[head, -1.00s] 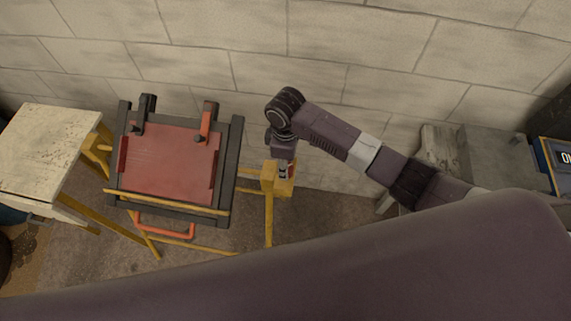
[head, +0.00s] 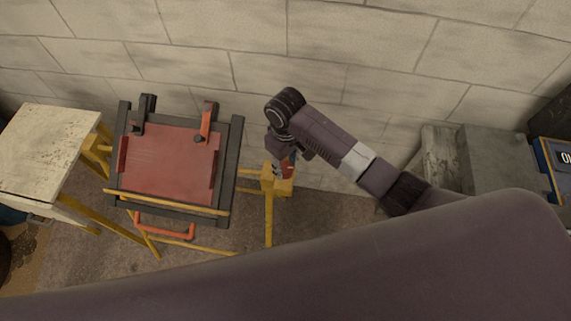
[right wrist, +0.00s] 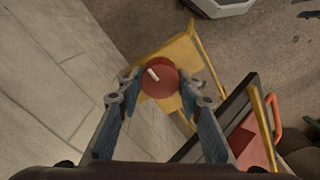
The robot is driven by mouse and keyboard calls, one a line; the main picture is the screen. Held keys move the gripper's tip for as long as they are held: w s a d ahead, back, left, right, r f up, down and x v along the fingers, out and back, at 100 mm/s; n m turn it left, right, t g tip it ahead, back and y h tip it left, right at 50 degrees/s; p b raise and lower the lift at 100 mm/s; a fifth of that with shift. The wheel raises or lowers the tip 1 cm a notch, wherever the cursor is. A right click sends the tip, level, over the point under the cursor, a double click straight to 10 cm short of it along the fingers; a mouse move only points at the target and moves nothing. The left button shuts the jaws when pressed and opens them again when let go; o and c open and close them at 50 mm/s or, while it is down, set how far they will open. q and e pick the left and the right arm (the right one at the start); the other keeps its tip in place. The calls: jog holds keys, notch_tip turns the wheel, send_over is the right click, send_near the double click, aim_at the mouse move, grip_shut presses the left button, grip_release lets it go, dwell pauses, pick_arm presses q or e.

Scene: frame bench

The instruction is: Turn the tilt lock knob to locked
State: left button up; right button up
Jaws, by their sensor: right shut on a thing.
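The tilt lock knob is a round red knob (right wrist: 160,78) with a white mark on its face, in the right wrist view. It sits on a yellow bracket (right wrist: 178,50) beside the frame, and the bracket also shows in the head view (head: 279,186). My right gripper (right wrist: 158,84) has a finger on each side of the knob and is shut on it. In the head view the same gripper (head: 284,170) is just above the yellow bracket and mostly covers the knob. The white mark slants from upper left to lower right in the wrist view. My left gripper is not in view.
A dark frame with a red panel (head: 168,165) stands left of the bracket on yellow legs. A pale-topped table (head: 45,150) is further left. A block wall (head: 330,60) runs close behind. A grey bench (head: 485,160) stands at the right.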

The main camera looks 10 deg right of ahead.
aim_at(286, 167)
jog(key=shift+w+r, duration=0.1)
jog(key=shift+w, duration=0.05)
jog(key=o, duration=0.9)
jog(key=shift+o, duration=1.3)
notch_tip(286, 167, up, 12)
